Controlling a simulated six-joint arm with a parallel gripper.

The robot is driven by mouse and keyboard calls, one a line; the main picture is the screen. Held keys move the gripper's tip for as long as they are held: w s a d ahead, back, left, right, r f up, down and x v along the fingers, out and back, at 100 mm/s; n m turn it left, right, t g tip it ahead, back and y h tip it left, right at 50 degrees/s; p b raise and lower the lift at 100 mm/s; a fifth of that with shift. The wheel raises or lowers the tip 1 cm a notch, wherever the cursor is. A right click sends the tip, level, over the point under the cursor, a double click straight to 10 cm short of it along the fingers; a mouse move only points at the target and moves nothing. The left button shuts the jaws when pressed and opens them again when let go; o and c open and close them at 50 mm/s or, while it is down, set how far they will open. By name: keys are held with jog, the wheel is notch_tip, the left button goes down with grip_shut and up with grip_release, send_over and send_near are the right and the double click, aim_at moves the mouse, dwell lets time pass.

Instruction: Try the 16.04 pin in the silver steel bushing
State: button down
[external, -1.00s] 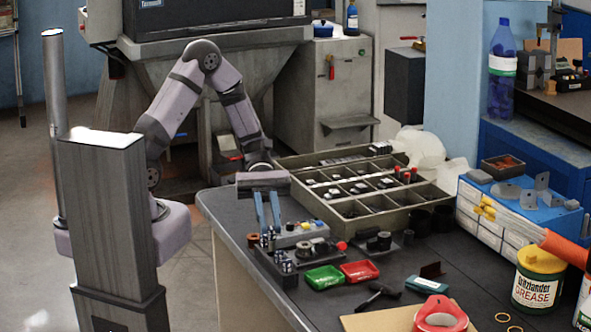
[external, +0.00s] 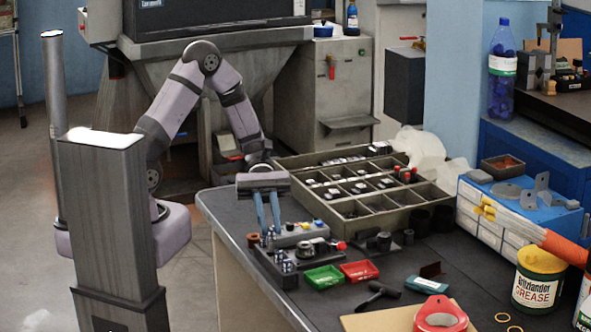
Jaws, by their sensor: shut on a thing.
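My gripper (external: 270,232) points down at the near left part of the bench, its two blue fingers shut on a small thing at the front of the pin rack. The held thing is too small to make out, so I cannot read its size. The rack (external: 279,277) is a dark block with several silver pins (external: 286,263) standing in it. A round silver-grey piece (external: 305,249) sits on a dark plate just right of the fingers; it may be the steel bushing, but I cannot tell for sure. A brown ring-like piece (external: 253,240) stands left of the fingers.
A green tray (external: 323,277) and a red tray (external: 360,271) lie in front. A compartment box (external: 350,212) stands behind. A black hammer-like tool (external: 377,295) and a teal box (external: 427,285) lie to the right. The bench's left edge (external: 235,255) is close to my gripper.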

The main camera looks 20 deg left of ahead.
jog(key=shift+f+b, duration=0.7)
jog(key=shift+f, duration=0.9)
jog(key=c, duration=1.6)
grip_release()
jog(key=shift+v, duration=3.6)
jog(key=shift+w, duration=0.1)
jog(key=shift+r, duration=0.15)
notch_tip(320, 180, up, 5)
jog(key=p, duration=0.5)
